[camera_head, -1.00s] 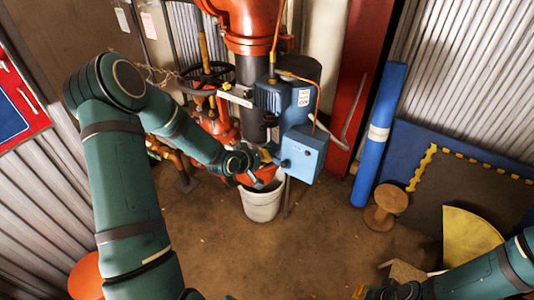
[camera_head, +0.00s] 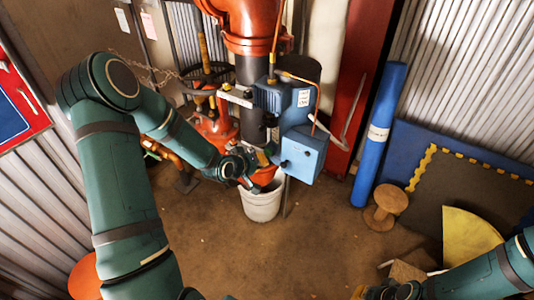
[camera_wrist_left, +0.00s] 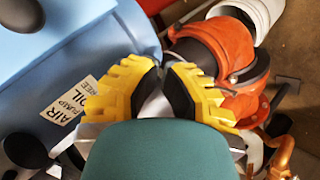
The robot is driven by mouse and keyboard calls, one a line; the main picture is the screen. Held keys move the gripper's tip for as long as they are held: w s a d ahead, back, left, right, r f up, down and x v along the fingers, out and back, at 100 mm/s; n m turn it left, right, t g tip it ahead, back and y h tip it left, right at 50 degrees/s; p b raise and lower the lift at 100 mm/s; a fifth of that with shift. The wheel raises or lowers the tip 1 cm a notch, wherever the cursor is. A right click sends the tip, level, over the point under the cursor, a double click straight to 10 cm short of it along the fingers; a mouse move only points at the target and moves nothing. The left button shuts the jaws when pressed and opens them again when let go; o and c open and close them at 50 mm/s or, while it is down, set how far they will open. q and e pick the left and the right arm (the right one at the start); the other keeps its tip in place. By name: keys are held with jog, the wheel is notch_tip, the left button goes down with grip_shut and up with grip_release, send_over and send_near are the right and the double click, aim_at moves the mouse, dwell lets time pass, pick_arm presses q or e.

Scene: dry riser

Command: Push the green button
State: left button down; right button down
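No green button can be made out in either view. A light blue control box (camera_head: 303,155) with a dark round knob on its left face is mounted beside the blue motor (camera_head: 272,97). My left gripper (camera_head: 261,160) is just left of this box, above a white bucket (camera_head: 262,206). In the left wrist view its yellow, black-padded fingers (camera_wrist_left: 163,82) have their tips almost together, with nothing visible held. A blue casing (camera_wrist_left: 75,65) labelled as an oil-free air pump is close beside them. My right gripper (camera_head: 375,293) is low at the bottom edge, too small to read.
A blue roll (camera_head: 378,135) and wooden spool (camera_head: 386,207) stand to the right. The middle floor is clear.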

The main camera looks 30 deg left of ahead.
pick_arm(q)
jog(key=s, duration=0.5)
jog(key=shift+a+p, duration=0.2)
jog(key=shift+p, duration=0.1)
dwell(0.5)
jog(key=s+d+f+m+g, duration=0.3)
jog(key=s+d, duration=0.4)
jog(key=d, duration=0.4)
jog(key=s+d+f+m+g+h, duration=0.1)
jog(key=s+d+f+m+g, duration=0.3)
jog(key=s+d+f, duration=0.3)
jog(key=s+d+g, duration=0.1)
jog(key=d, duration=0.3)
jog(key=shift+s+d+f+m+g+h, duration=0.3)
jog(key=shift+d+g, duration=0.05)
jog(key=shift+g, duration=0.05)
